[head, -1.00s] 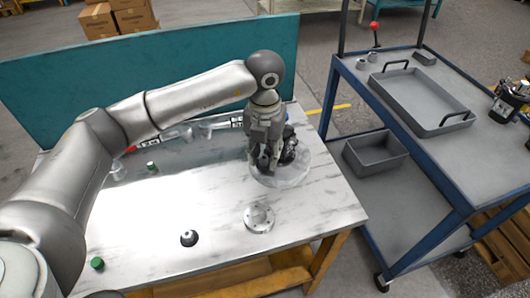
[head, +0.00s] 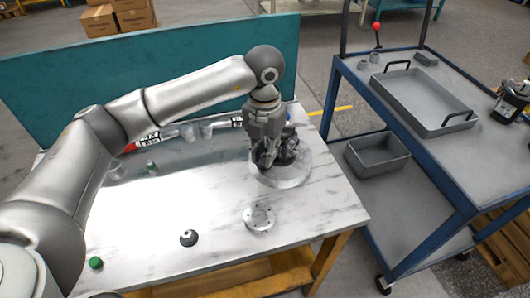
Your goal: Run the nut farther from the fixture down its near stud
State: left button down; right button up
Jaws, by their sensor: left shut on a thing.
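My left gripper (head: 265,160) points down over the round pale fixture (head: 293,179) at the right part of the table. Its fingers are shut at the left side of the dark motor assembly (head: 289,146), which stands on the fixture. The nut and stud between or under the fingertips are too small and too covered to make out. My right gripper is not in view.
A round metal flange (head: 259,217), a dark cone-shaped part (head: 189,238) and two green-topped pieces (head: 95,263) lie on the table (head: 215,205). A teal panel (head: 60,75) stands behind. A blue cart (head: 480,180) with a grey tray (head: 420,100) is at right.

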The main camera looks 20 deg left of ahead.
pick_arm(q)
jog(key=shift+w+a+f+m+b, duration=0.15)
jog(key=shift+m+b, duration=0.15)
jog(key=shift+m, duration=0.3)
jog(key=shift+w+a+r+m+b, duration=0.1)
jog(key=shift+m+b, duration=0.15)
jog(key=shift+m, duration=0.35)
jog(key=shift+m+b, duration=0.35)
jog(key=shift+m, duration=0.65)
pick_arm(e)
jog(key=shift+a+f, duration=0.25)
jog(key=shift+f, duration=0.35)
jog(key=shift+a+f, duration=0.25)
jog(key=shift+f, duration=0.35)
pick_arm(q)
jog(key=shift+f+m+b, duration=0.15)
jog(key=shift+m+b, duration=0.85)
jog(key=shift+m, duration=0.7)
jog(key=shift+s+m, duration=0.1)
jog(key=shift+m, duration=0.4)
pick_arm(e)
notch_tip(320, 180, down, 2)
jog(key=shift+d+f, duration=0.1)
pick_arm(q)
jog(key=c, duration=1.6)
grip_release()
jog(key=shift+o, duration=0.2)
jog(key=shift+a, duration=0.1)
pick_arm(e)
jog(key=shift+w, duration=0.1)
